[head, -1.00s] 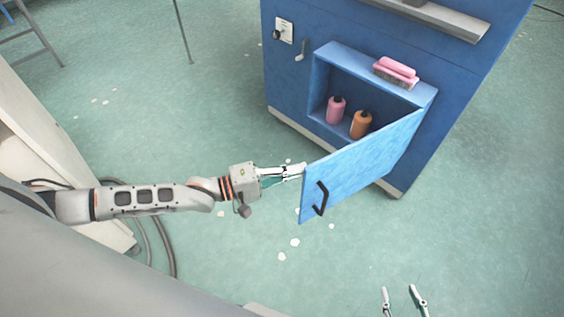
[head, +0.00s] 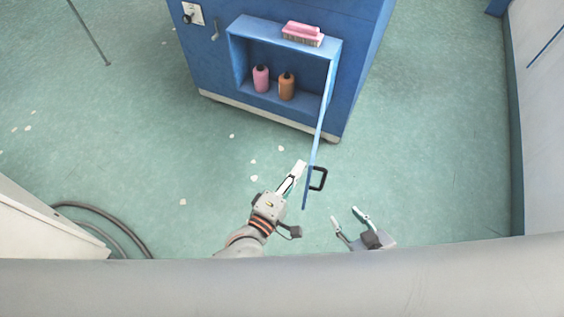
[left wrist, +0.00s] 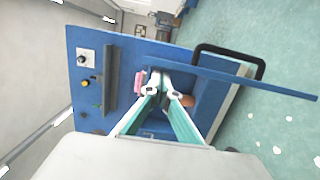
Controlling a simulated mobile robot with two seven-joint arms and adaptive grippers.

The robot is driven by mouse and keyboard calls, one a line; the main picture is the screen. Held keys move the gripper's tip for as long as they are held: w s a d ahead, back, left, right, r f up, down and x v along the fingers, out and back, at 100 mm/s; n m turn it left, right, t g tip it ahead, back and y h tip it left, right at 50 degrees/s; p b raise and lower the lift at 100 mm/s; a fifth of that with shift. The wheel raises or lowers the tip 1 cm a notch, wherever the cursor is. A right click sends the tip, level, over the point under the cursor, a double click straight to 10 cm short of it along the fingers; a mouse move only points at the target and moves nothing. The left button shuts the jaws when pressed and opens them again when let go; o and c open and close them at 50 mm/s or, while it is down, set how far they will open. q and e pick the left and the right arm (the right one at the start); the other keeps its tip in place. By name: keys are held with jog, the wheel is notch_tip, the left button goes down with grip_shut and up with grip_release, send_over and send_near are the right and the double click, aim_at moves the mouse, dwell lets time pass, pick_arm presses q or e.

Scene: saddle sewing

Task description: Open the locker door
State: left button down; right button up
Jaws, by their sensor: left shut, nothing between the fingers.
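The blue locker door (head: 318,135) stands wide open, seen almost edge-on, swung out from the right side of the locker opening. Its black handle (head: 323,179) is on the door's right, outer face. In the left wrist view the door (left wrist: 280,87) and handle (left wrist: 262,68) are at upper right. My left gripper (head: 298,170) is shut and empty on the inner side of the door, close to its free end; I cannot tell if it touches. Its fingertips also show in the left wrist view (left wrist: 161,88). My right gripper (head: 346,217) is open and empty, right of the door.
The blue cabinet (head: 350,40) holds a pink bottle (head: 261,79) and an orange bottle (head: 286,87) inside the compartment. A pink brush (head: 303,33) lies on top. A hose (head: 110,220) lies on the floor at left. Floor right of the door is clear.

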pick_arm(q)
jog(key=shift+s+d, duration=0.25)
jog(key=shift+d, duration=0.4)
jog(key=shift+s+d, duration=0.2)
jog(key=shift+d, duration=0.4)
pick_arm(e)
jog(key=shift+w+r, duration=0.3)
jog(key=shift+r, duration=0.15)
jog(key=shift+f, duration=0.15)
pick_arm(q)
jog(key=shift+a, duration=0.1)
pick_arm(e)
jog(key=shift+s, duration=0.1)
